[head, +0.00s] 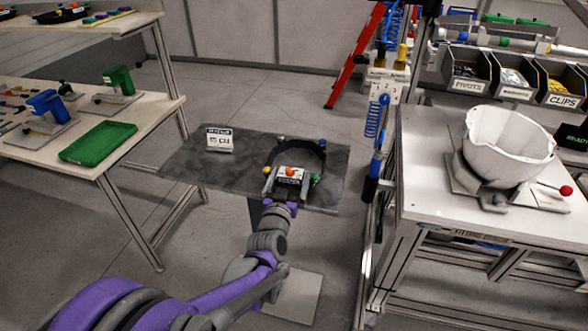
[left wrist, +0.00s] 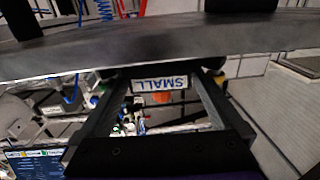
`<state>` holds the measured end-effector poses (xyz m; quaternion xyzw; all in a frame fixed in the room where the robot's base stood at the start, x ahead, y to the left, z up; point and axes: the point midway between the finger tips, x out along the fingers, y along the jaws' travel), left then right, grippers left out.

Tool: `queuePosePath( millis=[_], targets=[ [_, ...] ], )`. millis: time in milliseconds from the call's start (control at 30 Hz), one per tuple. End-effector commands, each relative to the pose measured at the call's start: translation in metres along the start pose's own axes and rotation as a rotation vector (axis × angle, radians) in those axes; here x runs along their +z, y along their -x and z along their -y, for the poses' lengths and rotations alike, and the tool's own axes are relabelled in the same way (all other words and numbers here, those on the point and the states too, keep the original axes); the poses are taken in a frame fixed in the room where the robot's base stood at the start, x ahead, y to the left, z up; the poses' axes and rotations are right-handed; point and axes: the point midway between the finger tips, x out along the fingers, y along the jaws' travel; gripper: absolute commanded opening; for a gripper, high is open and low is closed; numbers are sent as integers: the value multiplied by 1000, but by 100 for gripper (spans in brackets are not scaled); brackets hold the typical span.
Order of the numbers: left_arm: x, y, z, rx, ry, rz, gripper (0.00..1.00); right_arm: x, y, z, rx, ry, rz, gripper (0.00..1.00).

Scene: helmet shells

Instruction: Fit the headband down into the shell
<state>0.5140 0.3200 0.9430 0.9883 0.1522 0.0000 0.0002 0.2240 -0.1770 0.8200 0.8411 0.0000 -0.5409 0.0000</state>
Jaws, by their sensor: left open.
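The headband (head: 321,157) is a black curved band with coloured knobs, at the right end of a grey table. A "SMALL" label and an orange knob sit at its near side; the label shows in the left wrist view (left wrist: 160,84). My left gripper (head: 289,181) is open at that near side, its fingers to either side of the label. In the left wrist view the fingers (left wrist: 160,100) are apart; I cannot tell if they touch the band. The white shell (head: 508,145) sits open side up in a grey holder on the right bench. My right gripper is not in view.
The grey table (head: 190,160) bears a small white sign (head: 220,140). A post with a blue coiled hose (head: 376,120) stands between this table and the right bench (head: 430,190). Labelled bins (head: 467,85) are behind the shell. Left shelves hold a green tray (head: 98,143).

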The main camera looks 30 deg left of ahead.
Motion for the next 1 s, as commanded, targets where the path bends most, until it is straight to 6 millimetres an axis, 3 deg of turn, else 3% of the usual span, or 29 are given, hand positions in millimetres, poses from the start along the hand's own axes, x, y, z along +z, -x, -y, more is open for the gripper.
queuePosePath(
  millis=[100,367,800,1000],
  targets=[
    [0,-12,0,0,-1,0,100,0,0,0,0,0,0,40],
    [0,-15,0,0,-1,0,100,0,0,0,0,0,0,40],
    [0,-14,0,0,0,0,26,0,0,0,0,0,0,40],
    [-1,-14,0,0,0,0,26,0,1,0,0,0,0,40]
  ],
)
